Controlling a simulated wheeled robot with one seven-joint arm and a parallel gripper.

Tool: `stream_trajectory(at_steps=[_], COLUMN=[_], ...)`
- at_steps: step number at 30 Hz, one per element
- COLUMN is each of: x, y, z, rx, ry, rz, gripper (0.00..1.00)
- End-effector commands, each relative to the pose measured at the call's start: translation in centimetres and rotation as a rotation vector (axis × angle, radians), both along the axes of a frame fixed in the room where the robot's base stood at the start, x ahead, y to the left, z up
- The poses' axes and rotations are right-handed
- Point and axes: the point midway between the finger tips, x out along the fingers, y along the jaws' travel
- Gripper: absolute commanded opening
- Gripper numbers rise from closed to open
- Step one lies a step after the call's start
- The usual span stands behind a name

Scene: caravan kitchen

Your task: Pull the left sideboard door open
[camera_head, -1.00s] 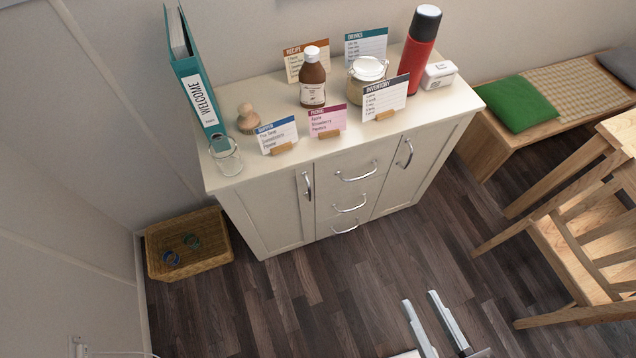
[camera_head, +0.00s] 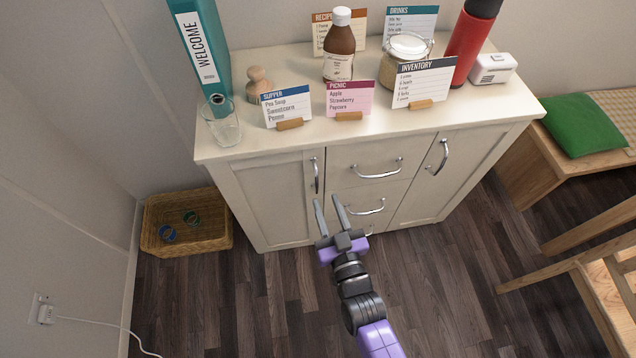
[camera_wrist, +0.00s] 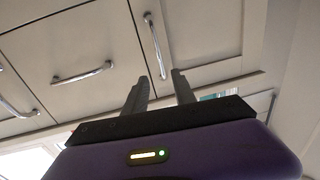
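The cream sideboard (camera_head: 265,145) stands against the wall. Its left door (camera_head: 270,200) is closed, with a vertical silver handle (camera_head: 315,175) near its right edge. My gripper (camera_head: 328,203) is open and empty, with its two fingers pointing at the sideboard just below that handle. In the wrist view the left door (camera_wrist: 210,35) and its handle (camera_wrist: 155,45) lie beyond the fingertips (camera_wrist: 160,80), and the handle's end is close to the gap between them. I cannot tell whether a finger touches it.
Drawers with silver handles (camera_head: 375,169) fill the middle. The right door has its own handle (camera_head: 437,157). A glass (camera_head: 222,125), cards, a bottle and a jar stand on top. A wicker basket (camera_head: 185,240) sits on the floor at left. A wooden chair (camera_head: 600,270) is at right.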

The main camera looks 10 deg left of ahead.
Motion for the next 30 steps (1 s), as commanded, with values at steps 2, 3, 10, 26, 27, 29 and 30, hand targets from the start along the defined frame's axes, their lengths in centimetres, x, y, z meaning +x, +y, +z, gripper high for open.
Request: stream_trajectory(at_steps=[2,3,10,26,27,29,30], x=[0.7,1.0,4.1,7.5,7.5,7.5,7.5], y=[0.5,0.7,2.0,3.3,3.3,3.3,3.3], z=[-0.1,-0.1,0.1,-0.1,0.0,0.0,0.0], rx=[0.001,0.001,0.002,0.001,0.001,0.001,0.001], ry=[-0.003,-0.003,-0.006,-0.002,-0.002,-0.002,-0.002], rz=[0.004,0.005,0.004,0.003,0.003,0.003,0.003], gripper=[0.32,0.32,0.32,0.32,0.32,0.32,0.28])
